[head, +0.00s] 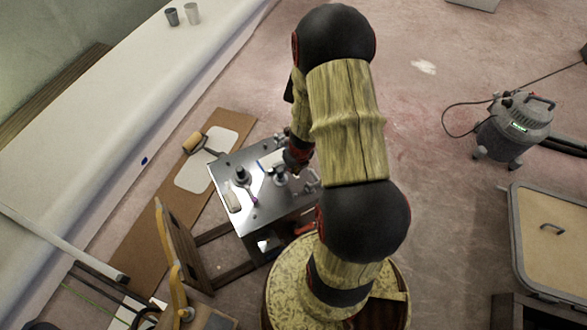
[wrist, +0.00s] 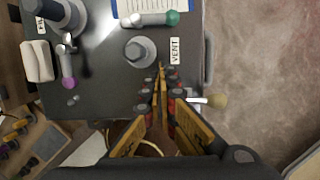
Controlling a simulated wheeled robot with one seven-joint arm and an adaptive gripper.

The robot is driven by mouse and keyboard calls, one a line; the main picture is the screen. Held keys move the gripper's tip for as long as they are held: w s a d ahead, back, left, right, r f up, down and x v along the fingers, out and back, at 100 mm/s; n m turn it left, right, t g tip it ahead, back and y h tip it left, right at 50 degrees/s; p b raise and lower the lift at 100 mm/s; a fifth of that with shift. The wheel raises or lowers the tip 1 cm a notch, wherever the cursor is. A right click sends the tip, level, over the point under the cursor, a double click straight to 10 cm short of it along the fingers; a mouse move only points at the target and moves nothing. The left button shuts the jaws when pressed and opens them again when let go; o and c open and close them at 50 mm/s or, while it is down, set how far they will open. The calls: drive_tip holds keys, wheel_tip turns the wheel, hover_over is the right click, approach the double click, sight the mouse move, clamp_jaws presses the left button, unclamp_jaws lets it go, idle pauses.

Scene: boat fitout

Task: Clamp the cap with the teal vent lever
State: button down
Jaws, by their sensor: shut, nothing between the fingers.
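In the wrist view the vent's grey round cap (wrist: 140,52) sits on the dark bench top, left of the white VENT label (wrist: 174,50). The teal-knobbed vent lever (wrist: 172,18) lies above the cap in the picture, its pale arm running left from the knob. My gripper (wrist: 161,68) is shut and empty, its tips just right of and below the cap in the picture; I cannot tell whether they touch anything. In the head view my arm partly covers the vent side of the bench.
A purple-knobbed lever (wrist: 68,83) belongs to another fitting (wrist: 55,12) on the left. A tan-knobbed handle (wrist: 217,100) sticks out past the bench's right edge. A clipboard (wrist: 150,5) and a pale block (wrist: 38,61) lie on the bench. A grey vacuum (head: 513,125) stands far right.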

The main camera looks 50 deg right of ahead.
sight(279, 166)
drive_tip(key=b+x, duration=0.2)
drive_tip(key=x, duration=0.3)
drive_tip(key=shift+f+b, duration=0.35)
drive_tip(key=shift+w+d, duration=0.2)
drive_tip(key=shift+w, duration=0.4)
drive_tip(key=shift+w+d, duration=0.2)
drive_tip(key=shift+w, duration=0.45)
drive_tip(key=shift+w+d+f, duration=0.15)
drive_tip(key=shift+w+d, duration=0.1)
drive_tip(key=shift+w, duration=0.45)
